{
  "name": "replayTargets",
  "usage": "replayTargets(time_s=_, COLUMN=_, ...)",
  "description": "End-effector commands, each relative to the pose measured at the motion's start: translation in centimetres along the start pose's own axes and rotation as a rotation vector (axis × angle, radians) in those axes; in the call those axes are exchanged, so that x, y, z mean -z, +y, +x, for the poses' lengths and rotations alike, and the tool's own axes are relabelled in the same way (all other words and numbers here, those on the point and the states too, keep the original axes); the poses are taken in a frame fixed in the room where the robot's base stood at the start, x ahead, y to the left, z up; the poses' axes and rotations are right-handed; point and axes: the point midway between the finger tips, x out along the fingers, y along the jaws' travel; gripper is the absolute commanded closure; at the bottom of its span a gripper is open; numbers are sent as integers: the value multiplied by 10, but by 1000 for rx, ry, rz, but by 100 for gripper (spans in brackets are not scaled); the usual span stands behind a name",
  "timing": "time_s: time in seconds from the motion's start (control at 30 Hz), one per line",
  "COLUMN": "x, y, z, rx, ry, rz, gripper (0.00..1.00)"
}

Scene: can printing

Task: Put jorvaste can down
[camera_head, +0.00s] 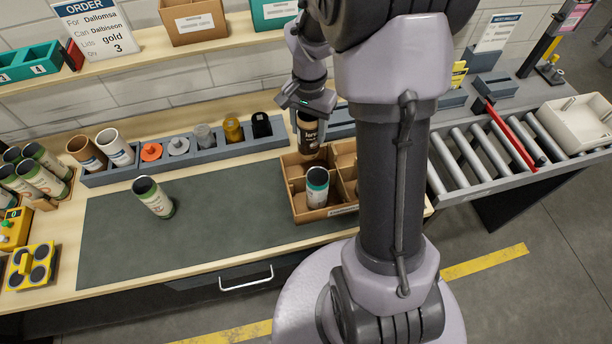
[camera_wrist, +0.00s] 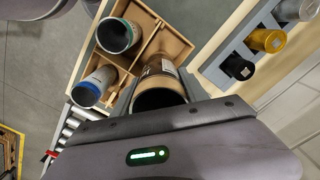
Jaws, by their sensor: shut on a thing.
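My gripper (camera_head: 307,104) is shut on a dark brown can (camera_head: 308,134) with lettering only partly readable, near its top. The can is roughly upright at the back of a divided cardboard box (camera_head: 298,207); I cannot tell whether its base touches the box floor. In the wrist view the held can (camera_wrist: 160,88) shows its open mouth beside the gripper (camera_wrist: 160,108). A can with a green rim (camera_head: 317,188) stands in the front left compartment. A white can with a blue rim (camera_wrist: 93,87) stands beside it, hidden by my arm in the head view.
A green-and-white can (camera_head: 153,197) stands on the grey mat (camera_head: 225,220). A grey rack (camera_head: 205,152) with several coloured pieces runs along the back. A roller conveyor (camera_head: 480,150) lies to the right. Most of the mat is clear.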

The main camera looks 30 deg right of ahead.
Motion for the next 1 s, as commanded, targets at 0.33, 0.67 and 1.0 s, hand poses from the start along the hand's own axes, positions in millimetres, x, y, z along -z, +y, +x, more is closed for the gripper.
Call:
replayTargets(time_s=0.33, x=-1, y=1, z=74, rx=-2, ry=-3, rz=-1, gripper=86)
replayTargets(time_s=0.67, x=0, y=0, z=118, rx=-1, ry=-1, rz=-1, gripper=86)
replayTargets(time_s=1.0, x=0, y=0, z=120, rx=-1, ry=-1, rz=-1, gripper=39)
